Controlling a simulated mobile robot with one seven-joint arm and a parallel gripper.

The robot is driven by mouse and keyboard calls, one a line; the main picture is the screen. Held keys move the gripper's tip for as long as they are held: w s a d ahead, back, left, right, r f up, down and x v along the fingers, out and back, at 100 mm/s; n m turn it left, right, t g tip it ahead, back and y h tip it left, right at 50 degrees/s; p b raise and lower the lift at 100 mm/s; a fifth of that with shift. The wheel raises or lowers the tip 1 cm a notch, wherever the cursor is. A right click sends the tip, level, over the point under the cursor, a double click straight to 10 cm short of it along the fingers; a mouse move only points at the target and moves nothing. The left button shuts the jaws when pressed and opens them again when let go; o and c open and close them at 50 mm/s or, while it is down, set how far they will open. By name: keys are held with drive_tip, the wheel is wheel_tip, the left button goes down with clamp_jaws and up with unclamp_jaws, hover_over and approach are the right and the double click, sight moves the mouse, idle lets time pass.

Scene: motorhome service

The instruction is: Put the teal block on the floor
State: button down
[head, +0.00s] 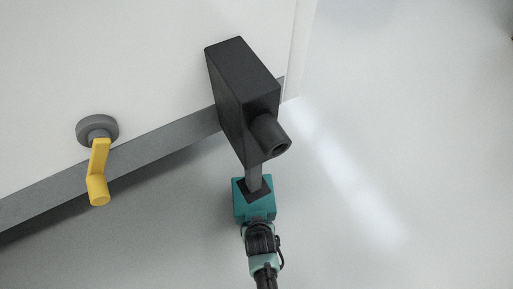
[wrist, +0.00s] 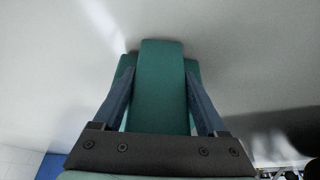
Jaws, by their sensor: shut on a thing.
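The teal block (head: 241,207) is in the lower middle of the head view, at the end of my arm. It also shows in the wrist view (wrist: 161,90), between the two dark blue-grey fingers of my gripper (wrist: 160,104). The gripper is shut on it, with a finger against each side. In the head view a grey post with a dark square foot (head: 254,190) overlaps the block's top; I cannot tell whether they touch. The pale floor (head: 370,160) lies around the block. I cannot tell whether the block rests on it or is held above it.
A black box-shaped unit with a short cylinder (head: 243,95) stands above the post, beside the white vehicle wall (head: 100,50). A yellow crank (head: 98,170) sticks out from a grey round mount at the left. A grey strip runs along the wall's lower edge. The floor at right is clear.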

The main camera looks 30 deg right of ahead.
drive_tip(key=shift+w+f, duration=0.1)
drive_tip(key=shift+f, duration=0.45)
drive_tip(key=shift+r, duration=0.15)
unclamp_jaws()
drive_tip(key=p+v, duration=0.8)
drive_tip(key=v, duration=0.4)
drive_tip(key=shift+p, duration=0.35)
